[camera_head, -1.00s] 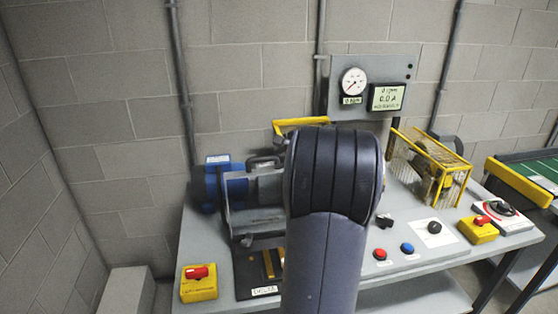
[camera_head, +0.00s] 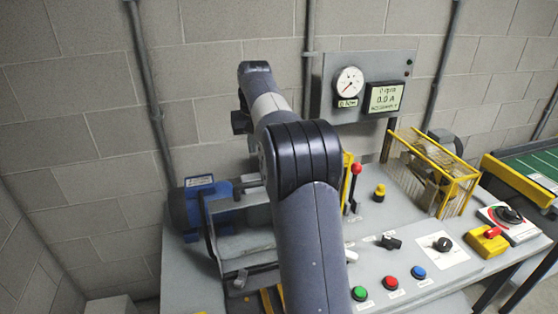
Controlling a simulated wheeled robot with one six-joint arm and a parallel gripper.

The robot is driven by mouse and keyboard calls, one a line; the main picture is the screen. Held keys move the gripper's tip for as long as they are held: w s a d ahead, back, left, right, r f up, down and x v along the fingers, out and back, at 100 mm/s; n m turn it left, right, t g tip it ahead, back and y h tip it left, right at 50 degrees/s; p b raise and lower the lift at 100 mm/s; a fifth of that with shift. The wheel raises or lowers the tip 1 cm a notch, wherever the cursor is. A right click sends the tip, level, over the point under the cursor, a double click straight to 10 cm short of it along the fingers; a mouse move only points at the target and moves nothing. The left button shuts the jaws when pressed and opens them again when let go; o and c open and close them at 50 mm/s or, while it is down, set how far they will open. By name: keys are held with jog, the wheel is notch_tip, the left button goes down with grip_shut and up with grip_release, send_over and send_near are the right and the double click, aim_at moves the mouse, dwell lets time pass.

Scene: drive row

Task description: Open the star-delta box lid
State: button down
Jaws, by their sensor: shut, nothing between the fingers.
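A grey, box-like assembly with dark edges (camera_head: 240,243) stands at the bench's left front, beside the blue motor. It may be the star-delta box, but I cannot read a label on it now. I cannot tell whether a lid there is open or shut. My arm rises from the bottom middle, bends at a dark elbow and runs up and left towards the wall. My gripper's fingers do not show.
The blue motor (camera_head: 200,206) is at the bench's left. A gauge and display panel (camera_head: 365,85) stands behind. A red-knobbed lever (camera_head: 355,182) stands right of my arm. A yellow-framed guard (camera_head: 430,170) is at the right. Push buttons (camera_head: 391,283) and a red rotary switch (camera_head: 507,216) line the front.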

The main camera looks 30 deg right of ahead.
jog(key=shift+s+a+f+p, duration=0.1)
jog(key=shift+s+f+p, duration=0.25)
jog(key=shift+f, duration=1.15)
jog(key=shift+s+f+p, duration=0.25)
jog(key=shift+f+p, duration=0.05)
jog(key=shift+f, duration=1.15)
jog(key=shift+s+a+f+p, duration=0.1)
jog(key=shift+s+f+p, duration=0.25)
jog(key=shift+f, duration=1.15)
